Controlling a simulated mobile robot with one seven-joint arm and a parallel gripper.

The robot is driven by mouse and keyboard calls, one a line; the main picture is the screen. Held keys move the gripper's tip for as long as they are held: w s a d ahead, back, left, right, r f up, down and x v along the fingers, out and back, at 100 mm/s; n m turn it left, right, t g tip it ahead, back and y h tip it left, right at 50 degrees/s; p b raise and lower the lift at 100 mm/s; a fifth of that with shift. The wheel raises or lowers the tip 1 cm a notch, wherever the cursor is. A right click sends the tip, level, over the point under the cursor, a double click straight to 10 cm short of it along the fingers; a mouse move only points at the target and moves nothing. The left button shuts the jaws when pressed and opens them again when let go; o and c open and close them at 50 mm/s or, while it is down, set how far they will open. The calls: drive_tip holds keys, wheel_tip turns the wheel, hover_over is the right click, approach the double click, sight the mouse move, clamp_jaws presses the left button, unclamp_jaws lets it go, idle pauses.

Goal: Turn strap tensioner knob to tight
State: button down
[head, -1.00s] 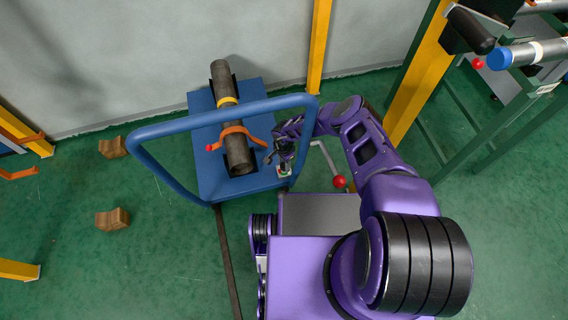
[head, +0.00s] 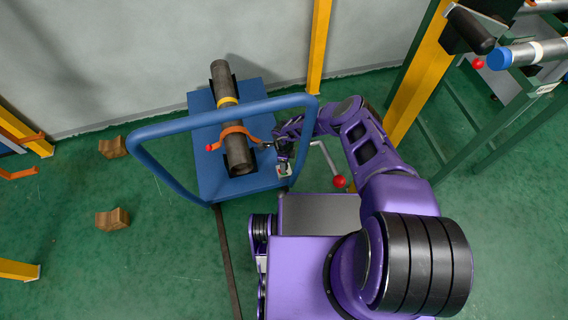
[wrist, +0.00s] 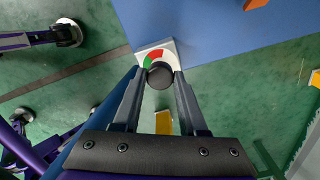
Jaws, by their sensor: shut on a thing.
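The tensioner knob (wrist: 160,77) is a round black knob on a white dial plate (wrist: 141,54) with red and green sectors, at the edge of the blue cart. My gripper (wrist: 160,80) is shut on the knob, one finger on each side. In the head view my gripper (head: 283,152) is at the cart's front right corner, over the small dial, and hides the knob. An orange strap (head: 234,130) lies over a dark pipe (head: 239,157) on the blue cart (head: 205,178). Any pointer mark on the knob cannot be made out.
The cart's blue push handle (head: 195,118) arches over the pipe, close to my arm. A bent lever with a red ball (head: 339,181) is right of the gripper. A yellow post (head: 319,45) and green rack (head: 470,130) stand at right. Wooden blocks (head: 112,219) lie on the floor at left.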

drive_tip(key=m, duration=0.7)
idle(0.6)
drive_tip(key=shift+c, duration=2.2)
unclamp_jaws()
drive_tip(key=shift+r, duration=0.1)
wheel_tip(320, 180, up, 17)
drive_tip(key=p, duration=0.4)
drive_tip(key=shift+r, duration=0.15)
